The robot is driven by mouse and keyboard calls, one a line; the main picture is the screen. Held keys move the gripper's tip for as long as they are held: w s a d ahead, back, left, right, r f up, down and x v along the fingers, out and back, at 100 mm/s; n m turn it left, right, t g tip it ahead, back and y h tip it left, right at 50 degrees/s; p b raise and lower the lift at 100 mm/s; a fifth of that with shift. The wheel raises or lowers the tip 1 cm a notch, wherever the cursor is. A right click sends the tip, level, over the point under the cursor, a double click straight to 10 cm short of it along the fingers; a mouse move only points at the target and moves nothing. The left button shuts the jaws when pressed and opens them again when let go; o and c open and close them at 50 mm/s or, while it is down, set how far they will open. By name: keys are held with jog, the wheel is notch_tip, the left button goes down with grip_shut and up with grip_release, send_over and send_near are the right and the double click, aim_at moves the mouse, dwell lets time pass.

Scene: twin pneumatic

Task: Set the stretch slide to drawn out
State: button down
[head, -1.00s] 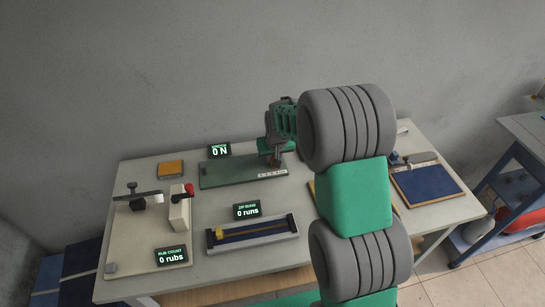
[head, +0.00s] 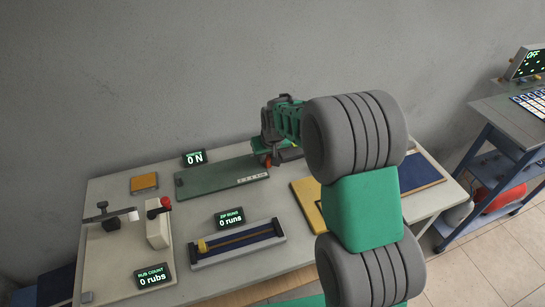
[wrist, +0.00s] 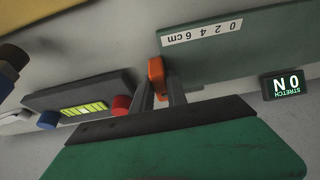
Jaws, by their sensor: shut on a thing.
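The stretch slide is a long green board (head: 215,180) on the table with a white 0 to 6 cm scale at its right end. The board (wrist: 240,50) also shows in the wrist view, scale upside down. My gripper (wrist: 160,90) is shut on a small orange piece (wrist: 156,72), at the board's edge near the scale's "cm" end. In the head view my gripper (head: 268,157) is over the board's right end. The stretch readout (head: 194,158) reads 0 N. The fingers hide part of the orange piece, and I cannot tell how it joins the board.
A dark unit with a red knob (wrist: 122,105) and a blue knob (wrist: 47,121) lies close to my gripper. The zip rig (head: 236,245), rub rig (head: 110,260) and yellow board (head: 306,205) stand in front. A wall is behind the table.

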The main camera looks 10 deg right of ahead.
jog(key=c, duration=1.3)
grip_release()
jog(key=b+v, duration=0.1)
jog(key=v, duration=0.7)
jog(key=shift+m+g+h, duration=0.3)
jog(key=shift+m, duration=0.5)
jog(key=s+d+r, duration=0.1)
jog(key=s, duration=0.7)
jog(key=s+d+r, duration=0.2)
jog(key=s, duration=0.6)
jog(key=s+d+r, duration=0.1)
jog(key=s, duration=0.8)
jog(key=shift+d+r, duration=0.15)
